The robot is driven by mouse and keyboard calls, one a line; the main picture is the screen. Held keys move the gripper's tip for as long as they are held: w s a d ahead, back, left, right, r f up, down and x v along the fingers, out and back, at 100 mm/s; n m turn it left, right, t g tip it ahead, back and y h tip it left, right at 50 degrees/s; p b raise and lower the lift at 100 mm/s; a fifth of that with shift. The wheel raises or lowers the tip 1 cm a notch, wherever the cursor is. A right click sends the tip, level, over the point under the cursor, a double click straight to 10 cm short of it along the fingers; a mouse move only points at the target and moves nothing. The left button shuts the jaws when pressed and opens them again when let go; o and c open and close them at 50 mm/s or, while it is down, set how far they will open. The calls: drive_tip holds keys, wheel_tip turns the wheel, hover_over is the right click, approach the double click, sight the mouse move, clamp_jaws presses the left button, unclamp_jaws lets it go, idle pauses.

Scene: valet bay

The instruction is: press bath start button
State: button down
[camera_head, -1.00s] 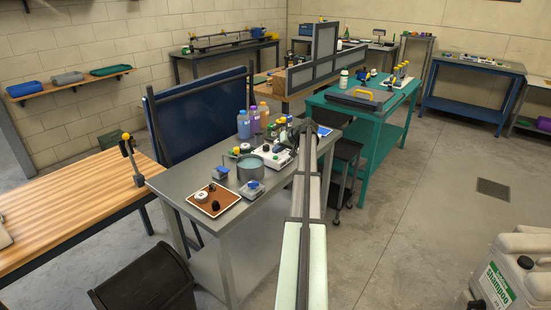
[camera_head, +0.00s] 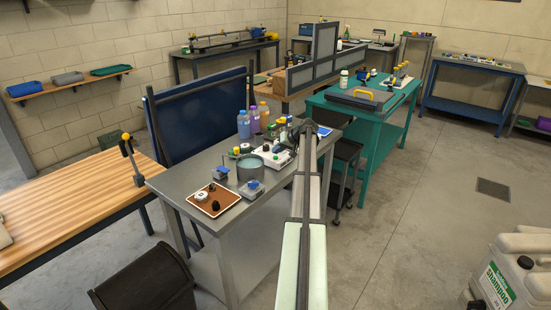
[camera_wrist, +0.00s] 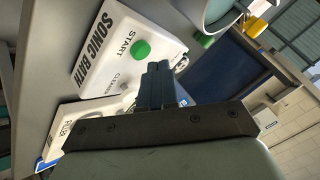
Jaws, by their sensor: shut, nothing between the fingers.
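The sonic bath is a white box (camera_wrist: 118,30) lettered SONIC BATH on the grey bench; it also shows in the head view (camera_head: 271,156), partly behind my arm's end. Its round green button (camera_wrist: 141,49), beside the word START, stands out at upper centre in the wrist view. My gripper (camera_wrist: 158,70) is shut and empty. In the wrist view its dark fingertips appear just below and right of the green button, with the button uncovered. Whether they touch the panel I cannot tell. In the head view the fingers are hard to make out.
A round grey basin (camera_head: 250,169), a brown board with knobs (camera_head: 213,199) and several bottles (camera_head: 244,124) stand close by on the grey bench (camera_head: 205,164). In the wrist view a white item lettered FLUX (camera_wrist: 62,128) lies left of the gripper.

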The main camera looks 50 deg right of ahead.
sight(278, 157)
drive_tip(key=shift+f, duration=0.75)
idle(0.8)
idle(0.4)
drive_tip(key=shift+r, duration=0.8)
drive_tip(key=shift+r, duration=2.55)
